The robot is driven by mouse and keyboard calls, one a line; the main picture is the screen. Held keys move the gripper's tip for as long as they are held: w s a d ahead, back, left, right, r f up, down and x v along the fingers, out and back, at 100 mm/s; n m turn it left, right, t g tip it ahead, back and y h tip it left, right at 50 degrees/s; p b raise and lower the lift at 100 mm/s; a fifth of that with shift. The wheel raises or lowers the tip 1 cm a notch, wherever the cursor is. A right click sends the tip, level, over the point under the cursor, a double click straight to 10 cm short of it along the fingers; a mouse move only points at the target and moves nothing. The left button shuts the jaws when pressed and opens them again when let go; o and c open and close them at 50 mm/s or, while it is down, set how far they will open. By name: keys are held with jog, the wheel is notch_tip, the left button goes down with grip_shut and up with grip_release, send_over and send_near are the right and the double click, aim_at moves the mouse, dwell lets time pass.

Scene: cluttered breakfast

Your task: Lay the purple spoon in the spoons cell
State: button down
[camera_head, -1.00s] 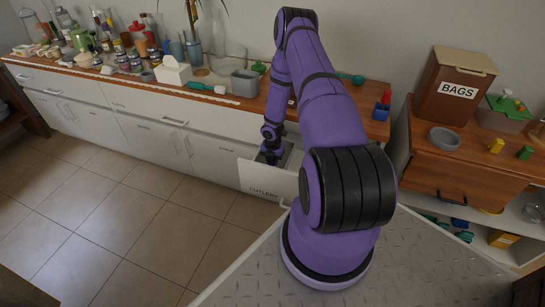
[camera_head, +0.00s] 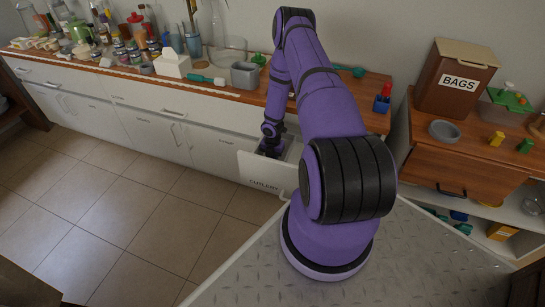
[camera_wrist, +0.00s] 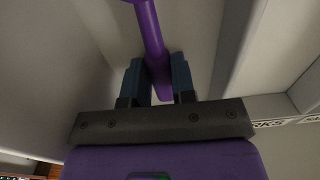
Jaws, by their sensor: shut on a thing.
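The purple spoon (camera_wrist: 151,38) shows in the wrist view, its handle between the two blue-grey fingers of my gripper (camera_wrist: 160,82). My gripper is shut on it. The far end of the spoon runs out of the top of the wrist view. In the head view my gripper (camera_head: 270,149) is down at the open drawer, whose white front (camera_head: 262,175) reads "CUTLERY". Pale walls and dividers (camera_wrist: 238,50) of the drawer surround the fingers in the wrist view.
The wooden counter (camera_head: 345,97) behind the drawer holds a grey bin (camera_head: 245,76), a tissue box (camera_head: 172,65), a green-handled brush (camera_head: 207,79) and many jars. A brown "BAGS" box (camera_head: 455,84) stands on the right cabinet. The tiled floor at left is clear.

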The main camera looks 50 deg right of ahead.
jog(key=shift+f, duration=0.35)
dwell(0.3)
jog(key=shift+c, duration=1.5)
grip_release()
jog(key=shift+r, duration=0.1)
notch_tip(320, 180, up, 14)
dwell(0.6)
jog(key=shift+a, duration=0.1)
dwell(0.5)
